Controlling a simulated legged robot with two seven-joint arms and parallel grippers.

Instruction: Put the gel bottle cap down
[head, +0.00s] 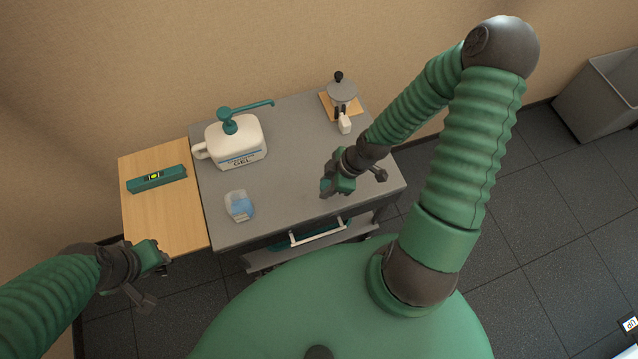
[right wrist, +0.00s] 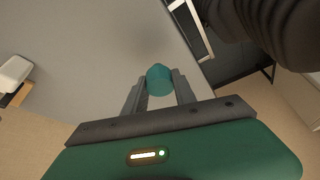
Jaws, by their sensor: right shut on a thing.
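The gel bottle cap (right wrist: 159,80) is a small teal piece held between the two fingers of my right gripper (right wrist: 160,92) in the right wrist view. In the head view my right gripper (head: 328,188) is over the right part of the grey cart top (head: 285,150), and the cap is hard to make out there. The white gel bottle (head: 236,145) stands at the back left of the cart with a teal pump (head: 229,122) on it. My left gripper (head: 150,270) is at the lower left, beside the wooden side board; its jaw state is unclear.
A clear container with blue contents (head: 239,206) stands at the cart's front left. A green spirit level (head: 157,179) lies on the wooden board (head: 175,223). A moka pot (head: 341,92) stands on a small wooden board at the back right. The cart's middle is clear.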

